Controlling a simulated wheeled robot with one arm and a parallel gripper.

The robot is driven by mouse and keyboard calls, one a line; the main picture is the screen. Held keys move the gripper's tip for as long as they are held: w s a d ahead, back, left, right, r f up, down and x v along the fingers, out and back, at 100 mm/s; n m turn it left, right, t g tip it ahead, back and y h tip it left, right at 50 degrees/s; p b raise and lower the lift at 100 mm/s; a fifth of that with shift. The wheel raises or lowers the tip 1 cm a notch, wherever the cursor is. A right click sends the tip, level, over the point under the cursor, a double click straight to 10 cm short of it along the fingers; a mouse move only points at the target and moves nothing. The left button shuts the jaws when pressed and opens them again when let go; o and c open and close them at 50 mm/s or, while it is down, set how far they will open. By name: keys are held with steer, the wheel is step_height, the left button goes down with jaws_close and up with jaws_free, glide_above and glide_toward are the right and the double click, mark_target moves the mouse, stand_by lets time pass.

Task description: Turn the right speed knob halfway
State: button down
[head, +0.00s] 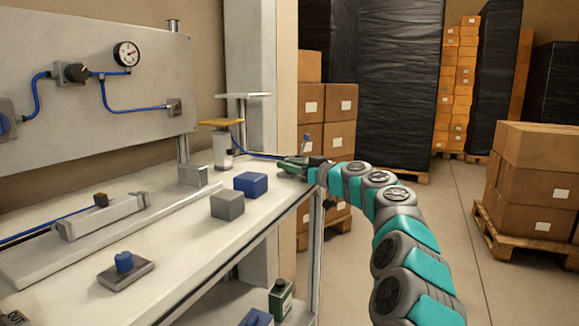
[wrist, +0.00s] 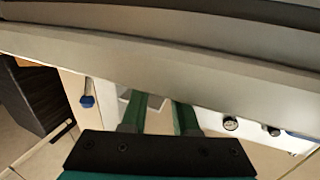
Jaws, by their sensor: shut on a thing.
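My gripper (head: 291,163) is at the far right end of the white workbench, seen from behind in the head view. In the wrist view its green fingers (wrist: 158,120) stand apart, with something pale between them. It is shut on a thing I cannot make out. A small blue knob (head: 306,138) shows just past the gripper; a blue knob also shows left of the fingers in the wrist view (wrist: 87,101). I cannot tell which is the right speed knob.
The workbench (head: 160,190) carries a blue block (head: 251,184), a grey block (head: 227,204) and a long grey cylinder (head: 100,218). Stacked boxes (head: 530,180) stand at right; the floor between is clear.

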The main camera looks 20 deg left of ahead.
steer(key=shift+d+f+m+t+h+b, duration=0.1)
steer(key=shift+f+m+t+h+b, duration=0.45)
steer(key=shift+b, duration=2.8)
steer(key=t+b, duration=0.1)
steer(key=b, duration=0.1)
steer(key=m+b, duration=0.1)
steer(key=b, duration=0.2)
steer(key=shift+r+t+h, duration=0.25)
steer(key=shift+r+t, duration=0.05)
steer(key=shift+t, duration=0.05)
steer(key=shift+r+m+t+h+b, duration=0.1)
steer(key=shift+m+t+h+b, duration=0.35)
steer(key=shift+t+b, duration=0.15)
steer(key=shift+r+t, duration=0.2)
steer(key=shift+t, duration=0.1)
steer(key=shift+r+m+t+h+p, duration=0.15)
steer(key=shift+m+t+h+p, duration=0.65)
steer(key=shift+m+h, duration=0.15)
steer(key=shift+m+t+h+p, duration=0.25)
steer(key=shift+t+h+p, duration=0.05)
steer(key=shift+p, duration=0.25)
steer(key=shift+h+p, duration=0.3)
steer(key=shift+p, duration=0.1)
steer(key=shift+f+m+t, duration=0.2)
steer(key=shift+m+t, duration=0.1)
